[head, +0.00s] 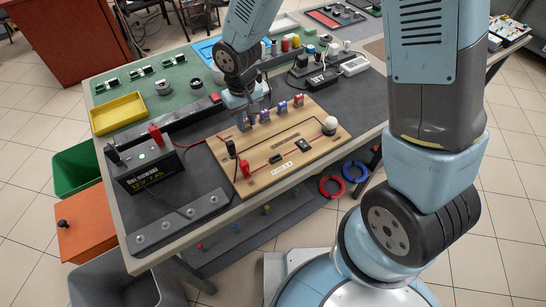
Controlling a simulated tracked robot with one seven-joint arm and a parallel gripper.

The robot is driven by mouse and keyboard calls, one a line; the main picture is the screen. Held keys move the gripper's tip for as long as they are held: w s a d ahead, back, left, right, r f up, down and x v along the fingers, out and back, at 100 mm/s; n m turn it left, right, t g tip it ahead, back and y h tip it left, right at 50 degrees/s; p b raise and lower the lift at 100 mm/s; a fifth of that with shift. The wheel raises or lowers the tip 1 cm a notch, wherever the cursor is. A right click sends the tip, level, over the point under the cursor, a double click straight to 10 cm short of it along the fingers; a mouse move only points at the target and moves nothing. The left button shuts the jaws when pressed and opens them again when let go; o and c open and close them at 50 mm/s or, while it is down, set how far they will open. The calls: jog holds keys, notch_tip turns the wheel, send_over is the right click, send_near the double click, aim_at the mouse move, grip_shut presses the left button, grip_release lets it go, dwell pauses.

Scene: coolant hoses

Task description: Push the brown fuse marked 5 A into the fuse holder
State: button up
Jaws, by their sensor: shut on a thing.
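My gripper (246,116) is low over the back left of the wooden board (325,151), at the left end of a row of coloured fuses. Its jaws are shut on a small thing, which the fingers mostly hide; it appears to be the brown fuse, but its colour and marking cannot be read. Several other fuses stand to the right of it, among them a blue one (281,107) and a red one (298,101). A small dark part, which looks like the fuse holder (275,158), sits just behind the white label (281,168) near the board's front.
A black battery (152,170) stands left of the board, with red and black leads running to it. A black switch (303,145) and a pale round lamp (330,125) are on the board. A yellow tray (118,113) lies at the back left.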

aim_at(246, 120)
grip_shut()
jog(key=shift+r, duration=2.85)
jog(key=shift+r, duration=0.15)
